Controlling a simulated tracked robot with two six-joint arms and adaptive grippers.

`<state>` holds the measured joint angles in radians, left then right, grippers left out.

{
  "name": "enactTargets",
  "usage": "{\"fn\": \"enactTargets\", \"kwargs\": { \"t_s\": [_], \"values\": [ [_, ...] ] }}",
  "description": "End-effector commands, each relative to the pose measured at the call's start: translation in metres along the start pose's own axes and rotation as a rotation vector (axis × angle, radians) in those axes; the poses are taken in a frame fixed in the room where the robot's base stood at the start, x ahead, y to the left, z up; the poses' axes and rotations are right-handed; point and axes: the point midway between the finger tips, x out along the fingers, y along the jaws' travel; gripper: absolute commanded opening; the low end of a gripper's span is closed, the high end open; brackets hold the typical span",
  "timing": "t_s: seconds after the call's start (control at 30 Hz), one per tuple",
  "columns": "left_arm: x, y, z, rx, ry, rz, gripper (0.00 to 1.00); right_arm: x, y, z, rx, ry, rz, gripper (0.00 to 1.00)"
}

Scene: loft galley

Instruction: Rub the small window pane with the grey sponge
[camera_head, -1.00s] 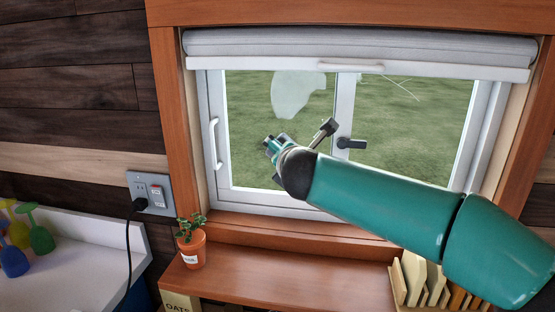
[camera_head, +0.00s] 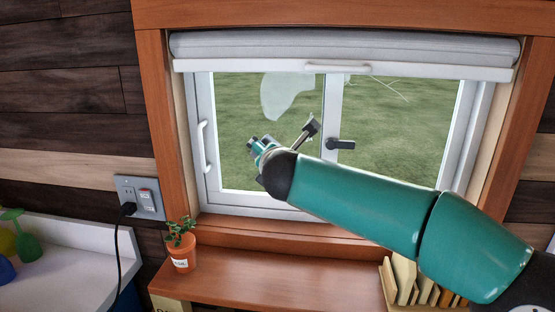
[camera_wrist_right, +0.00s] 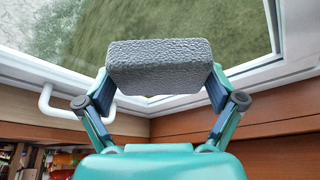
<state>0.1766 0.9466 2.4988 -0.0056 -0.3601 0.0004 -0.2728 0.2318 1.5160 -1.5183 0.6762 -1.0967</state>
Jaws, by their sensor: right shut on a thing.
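The small window pane (camera_head: 235,110) is the left one in the white frame, with a whitish smear (camera_head: 284,97) near its top. In the right wrist view the pane (camera_wrist_right: 200,20) lies beyond the sponge, with a pale patch at upper left. My right gripper (camera_head: 262,148) is in front of this pane, below the smear. In the wrist view my right gripper (camera_wrist_right: 160,88) is shut on the grey sponge (camera_wrist_right: 160,66), one finger at each end. My left gripper is not in view.
A white handle (camera_head: 203,147) is on the frame's left side and a dark latch (camera_head: 341,144) on its middle bar. A rolled blind (camera_head: 340,48) hangs above. A potted plant (camera_head: 181,258) and upright boards (camera_head: 405,282) stand on the wooden ledge (camera_head: 280,275).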

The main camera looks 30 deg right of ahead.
Motion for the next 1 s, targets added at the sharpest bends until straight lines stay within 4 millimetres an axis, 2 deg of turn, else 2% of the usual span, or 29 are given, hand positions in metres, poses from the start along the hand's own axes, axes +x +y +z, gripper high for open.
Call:
{"fn": "enactTargets", "kwargs": {
  "t_s": [0.5,0.77,1.0],
  "values": [
    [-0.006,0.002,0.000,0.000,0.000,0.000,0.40,0.006,0.026,-0.020,-0.002,0.000,0.002,0.65],
    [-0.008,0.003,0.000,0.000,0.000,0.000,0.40,0.008,0.032,-0.024,-0.001,-0.001,0.001,0.65],
    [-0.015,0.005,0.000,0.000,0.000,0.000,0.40,0.015,0.048,-0.035,-0.002,0.001,0.000,0.65]
  ]
}}
